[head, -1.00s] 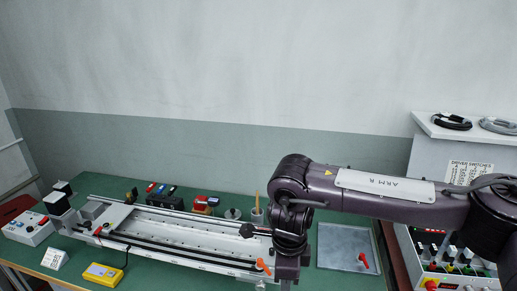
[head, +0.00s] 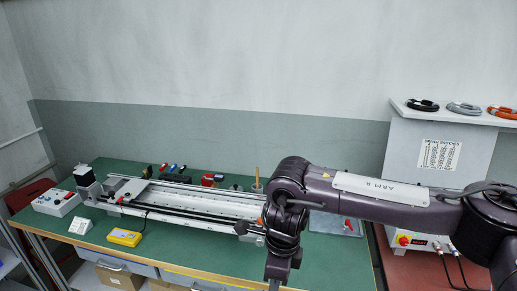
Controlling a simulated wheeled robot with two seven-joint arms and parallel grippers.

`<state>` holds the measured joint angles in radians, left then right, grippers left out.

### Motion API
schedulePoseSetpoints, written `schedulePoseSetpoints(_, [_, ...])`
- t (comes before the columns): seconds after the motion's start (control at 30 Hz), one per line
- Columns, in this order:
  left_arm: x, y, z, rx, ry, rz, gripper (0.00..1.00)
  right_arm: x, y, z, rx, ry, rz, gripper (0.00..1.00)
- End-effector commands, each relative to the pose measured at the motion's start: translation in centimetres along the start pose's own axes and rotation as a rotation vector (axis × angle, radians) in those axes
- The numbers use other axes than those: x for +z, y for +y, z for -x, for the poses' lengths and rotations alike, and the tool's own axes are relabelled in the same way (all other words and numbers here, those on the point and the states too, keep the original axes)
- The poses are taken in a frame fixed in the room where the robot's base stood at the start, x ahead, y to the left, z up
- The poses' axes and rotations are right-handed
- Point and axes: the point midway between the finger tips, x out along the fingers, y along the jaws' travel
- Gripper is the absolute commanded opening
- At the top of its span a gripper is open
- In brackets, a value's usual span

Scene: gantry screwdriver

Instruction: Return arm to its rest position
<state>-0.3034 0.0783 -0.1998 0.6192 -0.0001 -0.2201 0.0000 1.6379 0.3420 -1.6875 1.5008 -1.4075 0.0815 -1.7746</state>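My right arm, labelled ARM R (head: 385,190), comes in from the right and bends down at its elbow in front of the green table (head: 330,262). Its lower part runs out of the bottom of the head view, so my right gripper is out of sight. My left arm and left gripper are not in view. The long gantry rail (head: 190,200) lies on the table, and my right arm covers the area by its right end.
A yellow device (head: 124,237) and a white card (head: 80,227) sit at the table's front left. A control box (head: 55,203) stands at the left end. A grey cabinet (head: 405,150) with cable coils (head: 464,108) on top stands at the right. Boxes (head: 118,276) lie below the table.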

Motion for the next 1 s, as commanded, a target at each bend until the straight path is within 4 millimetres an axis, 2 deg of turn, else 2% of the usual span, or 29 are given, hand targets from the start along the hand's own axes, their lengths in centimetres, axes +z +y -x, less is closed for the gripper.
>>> schedulePoseSetpoints(0.27, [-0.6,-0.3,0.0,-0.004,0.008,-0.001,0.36,4.4,1.0,-2.5,0.082,-0.156,-0.170,0.41])
schedulePoseSetpoints(0.47, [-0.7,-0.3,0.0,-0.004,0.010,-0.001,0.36,9.1,1.6,-4.8,0.200,-0.325,-0.412,0.41])
schedulePoseSetpoints(0.57, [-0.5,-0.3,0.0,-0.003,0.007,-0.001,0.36,11.5,1.6,-6.3,0.292,-0.423,-0.602,0.41])
schedulePoseSetpoints(0.7, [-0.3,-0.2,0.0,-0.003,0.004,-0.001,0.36,14.5,0.5,-9.6,0.487,-0.571,-1.021,0.41])
schedulePoseSetpoints(0.77, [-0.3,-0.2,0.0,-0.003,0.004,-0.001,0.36,14.9,-0.4,-11.6,0.579,-0.619,-1.238,0.41])
schedulePoseSetpoints(0.87, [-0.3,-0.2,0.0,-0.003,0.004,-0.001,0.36,13.8,-1.9,-16.1,0.723,-0.664,-1.622,0.41])
schedulePoseSetpoints(0.97, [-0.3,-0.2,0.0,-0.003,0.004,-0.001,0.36,10.5,-2.6,-22.1,0.843,-0.667,-2.034,0.41])
schedulePoseSetpoints(1.0, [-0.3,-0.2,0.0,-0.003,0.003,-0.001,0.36,8.7,-2.5,-24.7,0.877,-0.660,-2.195,0.41])
